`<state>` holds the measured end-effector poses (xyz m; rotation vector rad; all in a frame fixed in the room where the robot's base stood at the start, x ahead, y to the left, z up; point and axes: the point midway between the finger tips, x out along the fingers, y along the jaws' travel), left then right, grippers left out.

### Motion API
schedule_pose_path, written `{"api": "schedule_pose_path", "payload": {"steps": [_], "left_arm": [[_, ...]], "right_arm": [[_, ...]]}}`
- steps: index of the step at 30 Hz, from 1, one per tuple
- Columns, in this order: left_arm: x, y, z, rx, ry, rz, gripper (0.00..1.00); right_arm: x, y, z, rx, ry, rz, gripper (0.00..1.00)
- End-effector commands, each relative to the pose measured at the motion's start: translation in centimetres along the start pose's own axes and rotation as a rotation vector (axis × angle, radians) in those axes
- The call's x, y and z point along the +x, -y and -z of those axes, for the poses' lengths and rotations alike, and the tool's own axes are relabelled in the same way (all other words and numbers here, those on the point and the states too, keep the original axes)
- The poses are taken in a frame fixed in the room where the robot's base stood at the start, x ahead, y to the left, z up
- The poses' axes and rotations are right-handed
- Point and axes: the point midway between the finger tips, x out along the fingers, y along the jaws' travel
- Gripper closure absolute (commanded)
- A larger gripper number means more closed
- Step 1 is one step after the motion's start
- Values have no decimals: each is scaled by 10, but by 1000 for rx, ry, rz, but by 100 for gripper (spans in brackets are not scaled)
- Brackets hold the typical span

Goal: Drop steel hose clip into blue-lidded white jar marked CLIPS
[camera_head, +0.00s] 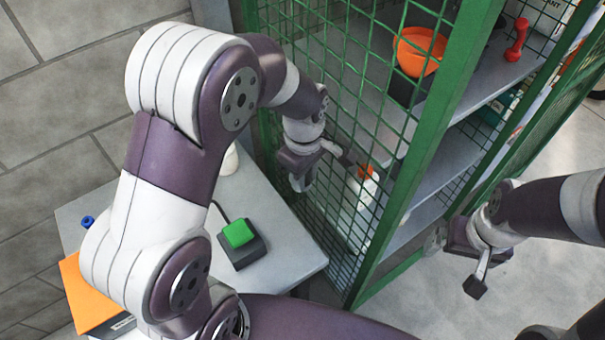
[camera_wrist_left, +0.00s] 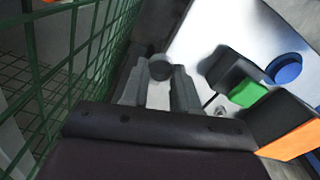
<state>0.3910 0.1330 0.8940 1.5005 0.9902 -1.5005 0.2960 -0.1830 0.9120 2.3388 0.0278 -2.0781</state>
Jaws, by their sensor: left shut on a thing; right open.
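My left gripper (camera_head: 338,152) is beside the green mesh cage, beyond the table's edge. In the left wrist view its fingers (camera_wrist_left: 160,85) are shut on a small grey rounded thing (camera_wrist_left: 160,68), apparently the steel hose clip; its shape is unclear. A blue disc (camera_wrist_left: 284,68) shows at upper right there; I cannot tell whether it is the CLIPS jar's lid. In the head view a white rounded thing (camera_head: 230,160) is mostly hidden behind my left arm. No CLIPS label is readable. My right gripper (camera_head: 482,270) is open and empty, over the floor at right.
The grey table (camera_head: 292,262) holds a green button on a black base (camera_head: 240,238), an orange box (camera_head: 88,300) and a small blue thing (camera_head: 88,221).

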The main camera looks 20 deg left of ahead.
Motion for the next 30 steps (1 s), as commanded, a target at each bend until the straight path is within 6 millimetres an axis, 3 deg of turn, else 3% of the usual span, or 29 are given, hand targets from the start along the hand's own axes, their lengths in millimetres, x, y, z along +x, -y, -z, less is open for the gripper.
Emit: {"api": "schedule_pose_path", "payload": {"steps": [5, 12, 15, 21, 24, 30], "left_arm": [[-27, 14, 40, -125, 1, 3, 99], [-60, 34, 154, -324, 2, 4, 99], [-64, 45, 197, -318, 2, 3, 99], [-60, 48, 253, -182, -1, -1, 99], [-62, 38, 262, -72, -1, 0, 99], [-56, 38, 262, 10, 0, 1, 99]], "right_arm": [[-46, 0, 6, 0, 0, 0, 0], [-127, 0, 15, 0, -1, 0, 0], [-148, 0, 18, 0, -1, 0, 0], [-161, 0, 19, 0, 0, 0, 0], [-156, 0, 18, 0, 0, 0, 0], [-150, 0, 18, 0, 0, 0, 0]]}}
